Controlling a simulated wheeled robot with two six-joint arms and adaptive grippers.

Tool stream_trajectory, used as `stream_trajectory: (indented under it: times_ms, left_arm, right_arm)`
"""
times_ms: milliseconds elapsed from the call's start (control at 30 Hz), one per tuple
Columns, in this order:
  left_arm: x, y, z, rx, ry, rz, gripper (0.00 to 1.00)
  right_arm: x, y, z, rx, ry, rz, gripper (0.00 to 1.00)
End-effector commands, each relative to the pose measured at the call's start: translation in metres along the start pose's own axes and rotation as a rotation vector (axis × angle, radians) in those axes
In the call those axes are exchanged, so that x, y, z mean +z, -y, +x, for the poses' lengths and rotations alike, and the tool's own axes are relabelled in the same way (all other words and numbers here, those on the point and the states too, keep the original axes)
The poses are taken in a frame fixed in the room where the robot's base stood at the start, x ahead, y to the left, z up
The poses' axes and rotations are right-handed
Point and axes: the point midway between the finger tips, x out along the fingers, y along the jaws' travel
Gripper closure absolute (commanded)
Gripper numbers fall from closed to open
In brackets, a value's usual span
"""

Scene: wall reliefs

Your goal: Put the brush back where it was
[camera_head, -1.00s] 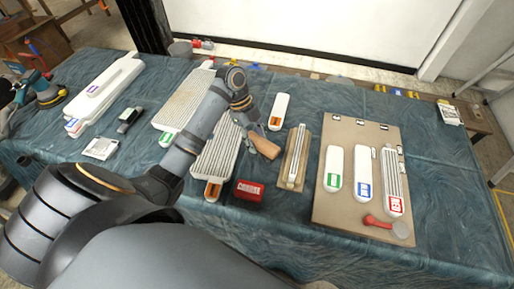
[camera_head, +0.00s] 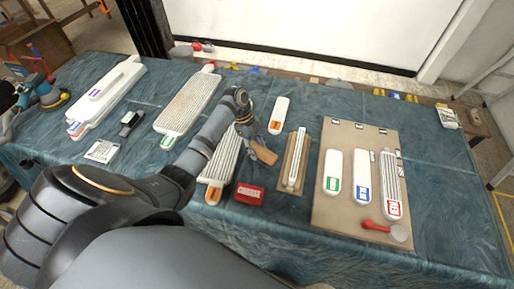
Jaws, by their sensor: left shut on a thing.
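The brush (camera_head: 263,153) shows as a brown wooden piece below my left gripper (camera_head: 254,139). My left gripper is shut on it, and my arm comes in from the left. The brush is over the blue cloth between the ribbed white panel with the orange label (camera_head: 215,185) and the narrow wooden board with a white strip (camera_head: 293,165). The gripper hides part of the brush. I cannot tell whether the brush touches the cloth. My right gripper is not in view.
A red box (camera_head: 249,193) lies near the front. A beige board (camera_head: 345,220) at the right carries several labelled white pieces and a red-handled tool (camera_head: 385,231). A white piece with an orange label (camera_head: 279,112) lies behind the gripper.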

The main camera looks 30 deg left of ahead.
Motion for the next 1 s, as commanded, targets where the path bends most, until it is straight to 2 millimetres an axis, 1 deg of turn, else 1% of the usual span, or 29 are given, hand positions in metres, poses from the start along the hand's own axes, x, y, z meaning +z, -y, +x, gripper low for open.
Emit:
stream_trajectory:
  times_ms: [133,167,300,333,600,667,700,767,867,1000]
  left_arm:
    - [0.001,0.0,0.003,0.0,0.0,0.0,0.92]
    - [0.002,0.0,0.003,0.0,0.0,-0.001,0.57]
    - [0.001,0.0,0.003,0.0,0.0,-0.001,0.38]
    - [0.001,0.0,0.003,0.0,0.0,-0.001,0.35]
    - [0.001,0.0,0.002,0.0,0.0,0.0,0.35]
    - [0.0,0.0,-0.002,0.0,0.001,0.0,0.35]
    - [0.001,0.0,-0.004,-0.001,0.002,0.001,0.35]
    - [0.002,0.001,-0.013,-0.002,0.004,0.0,0.35]
    - [0.003,0.001,-0.036,-0.004,0.005,0.001,0.35]
    - [0.002,0.001,-0.071,-0.004,0.005,0.001,0.35]
  right_arm:
    - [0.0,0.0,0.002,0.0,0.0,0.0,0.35]
    - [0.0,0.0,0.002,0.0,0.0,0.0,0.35]
    - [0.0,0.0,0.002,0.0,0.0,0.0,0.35]
    - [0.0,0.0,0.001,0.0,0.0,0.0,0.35]
    - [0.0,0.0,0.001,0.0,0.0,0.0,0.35]
    - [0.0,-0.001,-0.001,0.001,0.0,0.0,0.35]
    - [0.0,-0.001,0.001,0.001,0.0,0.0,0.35]
    - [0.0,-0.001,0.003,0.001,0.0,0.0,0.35]
    - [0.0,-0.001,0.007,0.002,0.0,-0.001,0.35]
    - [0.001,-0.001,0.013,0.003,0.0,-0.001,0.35]
